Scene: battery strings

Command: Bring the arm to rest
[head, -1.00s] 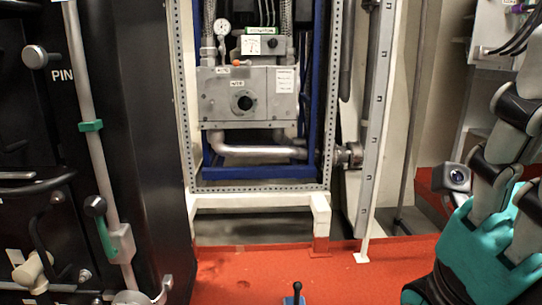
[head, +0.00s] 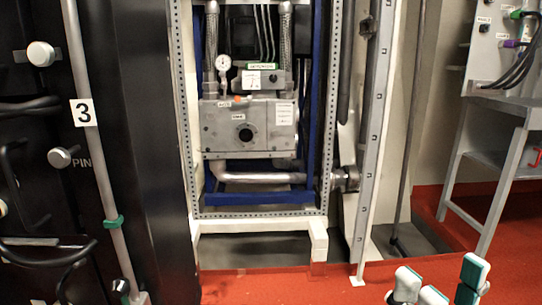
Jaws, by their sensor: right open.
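My right gripper (head: 440,286) shows at the bottom right of the head view, above the red floor. Its white and dark-green fingertips are spread apart, with nothing seen between them. The rest of my right arm is below the picture edge. My left gripper and left arm are not in view.
A black panel (head: 140,130) with handles and a grey vertical rod (head: 92,150) stands close on the left. A grey metal unit (head: 248,125) sits in a perforated frame ahead. A grey bench (head: 515,160) is at right. Red floor (head: 260,285) in front looks clear.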

